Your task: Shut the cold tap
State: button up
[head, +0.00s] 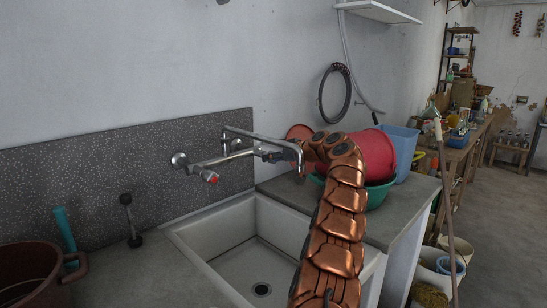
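The chrome wall tap (228,157) is on the speckled splashback above the white sink (202,264). Its red-marked handle (211,177) faces forward at the left. A small bluish part (267,154), apparently the cold handle, shows at the right end of the tap. The grey spout (262,138) runs above it to the right and bends down at its tip. My copper arm arches over the right side of the sink. My gripper (286,155) is at the right end of the tap, close to the bluish part. Its fingers are too small and covered to make out, and contact is unclear.
A red tub (371,155), a green basin (378,193) and a blue bin (401,150) stand on the counter right of the sink, close behind my arm. A brown pot (30,275) is at the lower left. A black hose ring (335,94) hangs on the wall.

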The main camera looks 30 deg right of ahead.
jog(key=o, duration=0.4)
jog(key=shift+c, duration=0.2)
jog(key=shift+s, duration=0.1)
jog(key=v, duration=1.2)
jog(key=shift+f, duration=0.1)
